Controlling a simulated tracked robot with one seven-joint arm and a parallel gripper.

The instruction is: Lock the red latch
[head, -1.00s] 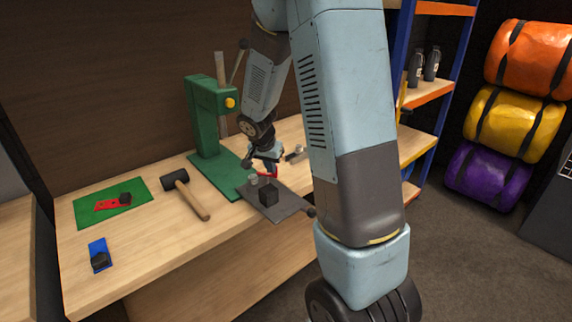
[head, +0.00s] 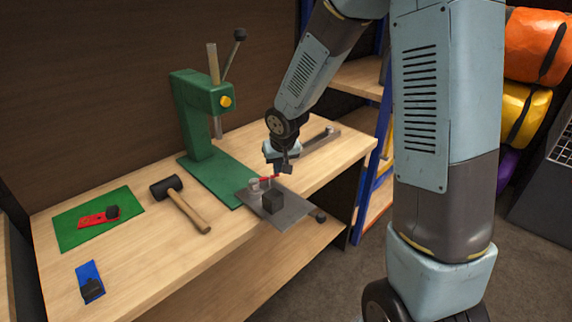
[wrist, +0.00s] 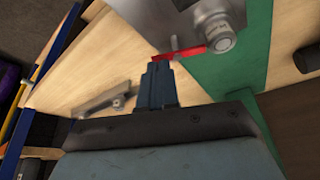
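A red lever (head: 269,179) sits beside a round metal post (head: 255,187) on a dark grey plate (head: 291,210). In the wrist view the red lever (wrist: 184,52) reaches left from the post (wrist: 222,43). My gripper (head: 283,170) points down just right of the lever. In the wrist view its blue fingers (wrist: 157,70) are together, tips close to the lever's outer end; I cannot tell if they touch it. Another red piece with a black knob (head: 98,219) lies on a green mat (head: 75,234) at the left.
A green press (head: 203,115) stands behind the plate. A mallet (head: 187,206) and a blue piece (head: 88,274) lie to the left. A grey metal bar (head: 322,140) lies right of my gripper. Shelves (head: 361,77) stand beyond the bench.

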